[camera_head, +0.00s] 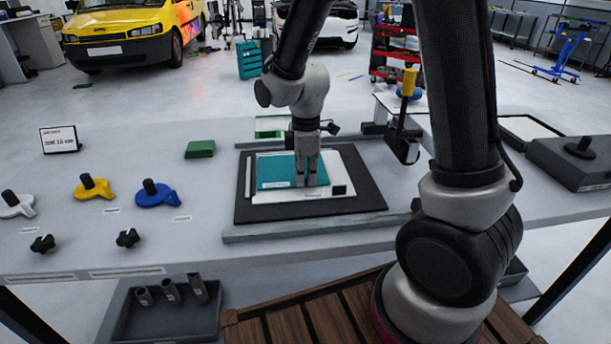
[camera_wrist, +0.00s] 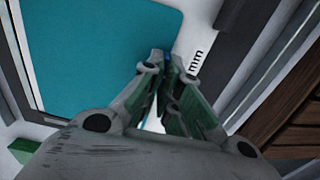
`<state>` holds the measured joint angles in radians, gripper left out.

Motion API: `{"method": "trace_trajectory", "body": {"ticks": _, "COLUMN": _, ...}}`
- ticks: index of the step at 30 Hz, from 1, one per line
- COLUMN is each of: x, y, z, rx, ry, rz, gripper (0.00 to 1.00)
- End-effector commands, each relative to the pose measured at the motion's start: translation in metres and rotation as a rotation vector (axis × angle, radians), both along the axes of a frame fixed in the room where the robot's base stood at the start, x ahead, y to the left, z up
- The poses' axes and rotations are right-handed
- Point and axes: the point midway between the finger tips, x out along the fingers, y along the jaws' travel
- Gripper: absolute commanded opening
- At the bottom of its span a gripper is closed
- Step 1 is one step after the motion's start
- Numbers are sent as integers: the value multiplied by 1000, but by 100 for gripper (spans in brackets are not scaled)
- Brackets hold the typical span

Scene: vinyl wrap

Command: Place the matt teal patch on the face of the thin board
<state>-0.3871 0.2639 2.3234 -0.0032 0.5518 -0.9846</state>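The teal patch (camera_head: 275,172) is a flat sheet over the upper left part of the thin white board (camera_head: 330,192). I cannot tell whether it lies flat on the board or is held slightly above. In the wrist view the patch (camera_wrist: 100,50) fills the left, and white board face with printed "mm" (camera_wrist: 188,35) shows beside its right edge. My gripper (camera_head: 305,183) points down over the patch's right side. In the wrist view its fingertips (camera_wrist: 160,60) are close together at the patch's edge, with a small blue bit between them. Whether they pinch the patch is unclear.
The board rests on a black mat (camera_head: 250,214) on the grey table. A metal strip (camera_head: 300,230) lies along the mat's front. A green block (camera_head: 200,149), a yellow tool (camera_head: 93,187) and a blue tool (camera_head: 157,195) lie left. A dark box (camera_head: 575,160) stands right.

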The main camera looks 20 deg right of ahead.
Motion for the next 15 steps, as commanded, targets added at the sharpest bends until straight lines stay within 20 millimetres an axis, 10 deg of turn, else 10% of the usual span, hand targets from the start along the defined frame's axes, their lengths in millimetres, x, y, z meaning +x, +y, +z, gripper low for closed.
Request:
{"method": "trace_trajectory", "body": {"ticks": 10, "x": 0, "y": 0, "z": -3, "rx": 0, "ry": 0, "rz": 0, "gripper": 0}}
{"method": "trace_trajectory", "body": {"ticks": 15, "x": 0, "y": 0, "z": -3, "rx": 0, "ry": -1, "rz": 0, "gripper": 27}}
